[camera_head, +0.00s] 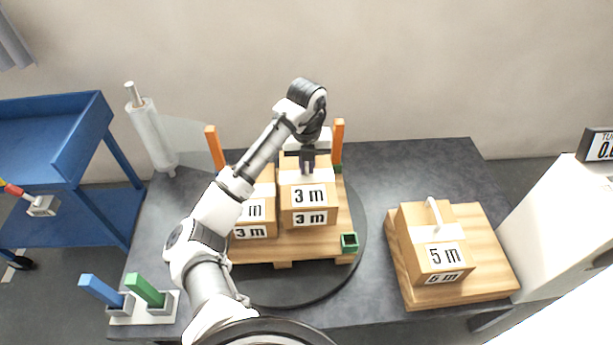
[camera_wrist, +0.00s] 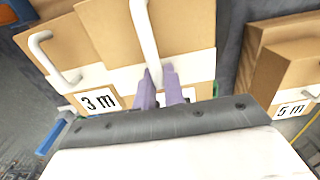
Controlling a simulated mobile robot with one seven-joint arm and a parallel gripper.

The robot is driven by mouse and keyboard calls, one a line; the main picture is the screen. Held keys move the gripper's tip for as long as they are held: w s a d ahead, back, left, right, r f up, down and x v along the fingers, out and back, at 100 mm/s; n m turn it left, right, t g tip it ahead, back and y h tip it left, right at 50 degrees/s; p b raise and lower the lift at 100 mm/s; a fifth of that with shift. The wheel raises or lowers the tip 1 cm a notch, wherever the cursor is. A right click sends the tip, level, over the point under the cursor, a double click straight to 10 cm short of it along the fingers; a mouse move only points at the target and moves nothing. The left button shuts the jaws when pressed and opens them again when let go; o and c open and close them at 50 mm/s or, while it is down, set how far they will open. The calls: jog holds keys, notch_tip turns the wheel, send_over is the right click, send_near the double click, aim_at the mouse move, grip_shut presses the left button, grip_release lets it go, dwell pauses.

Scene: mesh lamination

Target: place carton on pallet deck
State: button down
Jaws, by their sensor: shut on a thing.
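A carton marked 3 m (camera_head: 308,205) sits on the right side of the wooden pallet deck (camera_head: 290,243). My gripper (camera_head: 307,168) is above it, shut on its white handle (camera_wrist: 152,45). A second carton (camera_head: 254,222) stands to its left on the deck, partly hidden by my arm; its 3 m label (camera_wrist: 100,100) shows in the wrist view. Both cartons look upright and close together; whether they touch is unclear. A carton marked 5 m (camera_head: 432,245) with a white handle stands on a separate wooden board (camera_head: 490,262) at right.
Orange posts (camera_head: 338,140) stand at the pallet's back, and a green square socket (camera_head: 349,242) at its front right corner. A wrapped roll (camera_head: 152,135) stands back left. Blue and green posts (camera_head: 146,290) stand front left. Dark table (camera_head: 385,175) is clear between pallet and board.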

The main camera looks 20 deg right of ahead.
aim_at(307, 174)
jog(key=shift+f, duration=2.2)
jog(key=shift+f, duration=0.2)
jog(key=c, duration=1.5)
grip_release()
notch_tip(307, 174, up, 12)
jog(key=shift+r, duration=0.2)
